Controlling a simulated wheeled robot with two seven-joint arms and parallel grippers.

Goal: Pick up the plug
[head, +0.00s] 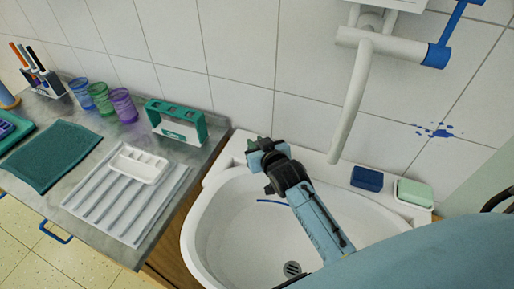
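My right gripper (258,152) is over the back left rim of the white sink (212,222), and its arm reaches in from the lower right. I cannot tell whether its fingers are open or shut, or whether anything is between them. I cannot make out the plug; the gripper and forearm cover part of the rim and bowl. A thin blue curved strand or mark (272,202) shows in the bowl beside the forearm. The drain (292,268) is a dark round grate low in the bowl. My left gripper is not in view.
A white tap spout (350,105) hangs over the sink's back. Left, a counter holds a ribbed white drainer (100,205), a green rack (178,125) and several cups.

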